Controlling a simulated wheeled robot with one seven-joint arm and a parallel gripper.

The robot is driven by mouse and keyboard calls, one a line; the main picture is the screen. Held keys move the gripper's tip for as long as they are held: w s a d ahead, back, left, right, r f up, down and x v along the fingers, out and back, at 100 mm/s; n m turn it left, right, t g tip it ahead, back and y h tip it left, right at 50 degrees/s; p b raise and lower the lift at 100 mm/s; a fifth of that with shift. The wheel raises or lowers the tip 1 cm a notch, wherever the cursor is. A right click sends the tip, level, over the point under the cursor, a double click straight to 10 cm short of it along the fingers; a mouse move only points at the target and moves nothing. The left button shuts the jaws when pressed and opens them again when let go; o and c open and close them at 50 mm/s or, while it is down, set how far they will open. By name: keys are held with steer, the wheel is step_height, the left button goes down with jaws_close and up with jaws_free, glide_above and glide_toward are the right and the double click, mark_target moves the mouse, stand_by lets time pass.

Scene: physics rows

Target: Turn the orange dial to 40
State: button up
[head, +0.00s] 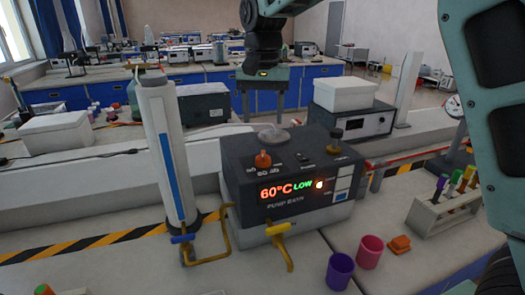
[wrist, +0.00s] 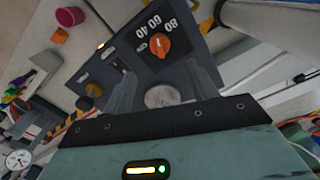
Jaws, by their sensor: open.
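The orange dial (head: 262,159) sits on the top left of a dark box (head: 236,185), whose red display reads 60°C with LOW in green beside it. In the wrist view the dial (wrist: 153,46) shows with printed marks 80, 60 and 40 by it; I cannot tell surely which mark it points to. My gripper (head: 264,74) is above and behind the box in the head view. In the wrist view its two fingers (wrist: 165,76) are spread apart with nothing between them, and the dial lies beyond their tips, untouched.
A dark-brass knob (head: 334,140) and a silver disc (head: 272,133) are also on the box top. A white column (head: 165,150) stands close at the left.

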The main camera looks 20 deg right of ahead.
mark_target(263, 154)
step_height(263, 154, down, 11)
steer(key=shift+r+p, duration=0.15)
steer(key=shift+p, duration=0.2)
steer(key=c, duration=1)
